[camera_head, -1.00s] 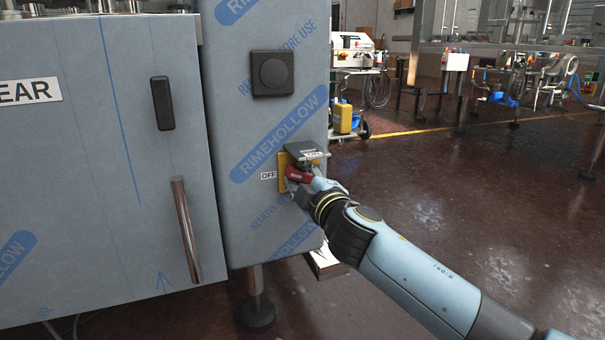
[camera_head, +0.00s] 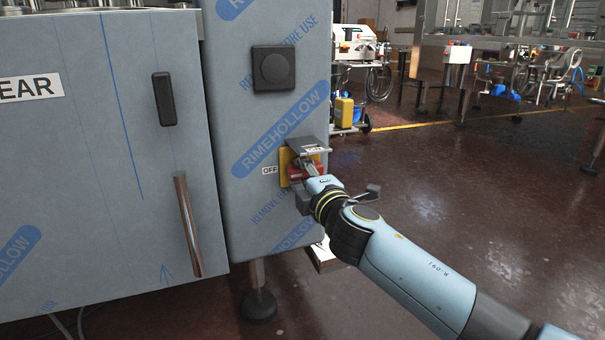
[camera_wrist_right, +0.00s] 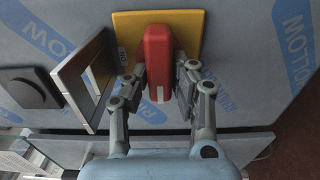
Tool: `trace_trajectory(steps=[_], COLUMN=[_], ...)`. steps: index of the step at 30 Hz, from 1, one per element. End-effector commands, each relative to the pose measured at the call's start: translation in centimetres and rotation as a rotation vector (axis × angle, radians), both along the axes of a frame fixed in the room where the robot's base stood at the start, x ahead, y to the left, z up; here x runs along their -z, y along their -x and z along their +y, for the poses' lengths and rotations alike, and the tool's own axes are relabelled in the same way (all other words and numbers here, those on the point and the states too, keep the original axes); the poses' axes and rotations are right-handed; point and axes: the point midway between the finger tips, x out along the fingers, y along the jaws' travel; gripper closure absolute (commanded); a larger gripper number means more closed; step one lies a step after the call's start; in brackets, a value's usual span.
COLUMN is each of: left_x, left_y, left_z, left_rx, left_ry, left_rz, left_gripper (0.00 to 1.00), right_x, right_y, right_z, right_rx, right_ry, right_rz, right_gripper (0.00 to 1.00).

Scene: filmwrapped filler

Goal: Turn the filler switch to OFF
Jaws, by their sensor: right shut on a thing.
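The filler switch has a red handle (camera_wrist_right: 157,55) on a yellow plate (camera_wrist_right: 190,28). In the head view the yellow plate (camera_head: 284,167) is on the narrow grey panel, with an OFF label (camera_head: 269,170) to its left. My right gripper (camera_head: 308,170) is at the switch and hides part of the red handle. In the right wrist view my gripper fingers (camera_wrist_right: 158,88) lie on either side of the handle, shut on it. The handle's exact angle is hard to tell in the head view. My left gripper is not in view.
A metal guard (camera_head: 308,145) juts out just above the switch, and is at the left in the right wrist view (camera_wrist_right: 84,80). A black knob (camera_head: 273,69) is higher on the panel. A cabinet with a bar handle (camera_head: 188,228) stands left. Open floor lies right.

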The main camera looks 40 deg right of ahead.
Motion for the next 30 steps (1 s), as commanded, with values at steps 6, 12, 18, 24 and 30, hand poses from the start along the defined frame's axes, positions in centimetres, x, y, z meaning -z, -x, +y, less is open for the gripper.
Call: trace_trajectory(steps=[6, 12, 18, 24, 30], left_x=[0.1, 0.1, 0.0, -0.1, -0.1], left_y=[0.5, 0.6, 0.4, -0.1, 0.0], left_z=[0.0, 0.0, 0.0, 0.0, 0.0], left_rx=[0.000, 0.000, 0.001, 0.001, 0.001], left_ry=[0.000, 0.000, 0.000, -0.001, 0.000], left_rz=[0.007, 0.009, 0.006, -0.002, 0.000], left_gripper=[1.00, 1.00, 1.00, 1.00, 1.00], right_x=[0.3, 0.2, 0.1, 0.2, 0.3], right_y=[0.1, 0.1, 0.0, 1.3, 5.5], right_z=[0.0, 0.0, 0.0, 0.3, 1.3], right_rx=[-0.001, -0.001, 0.000, 0.000, -0.001], right_ry=[0.002, 0.001, 0.001, -0.001, 0.000], right_rz=[0.005, 0.003, 0.002, 0.003, 0.006], right_gripper=[1.00, 0.54, 0.54, 0.54, 0.54])
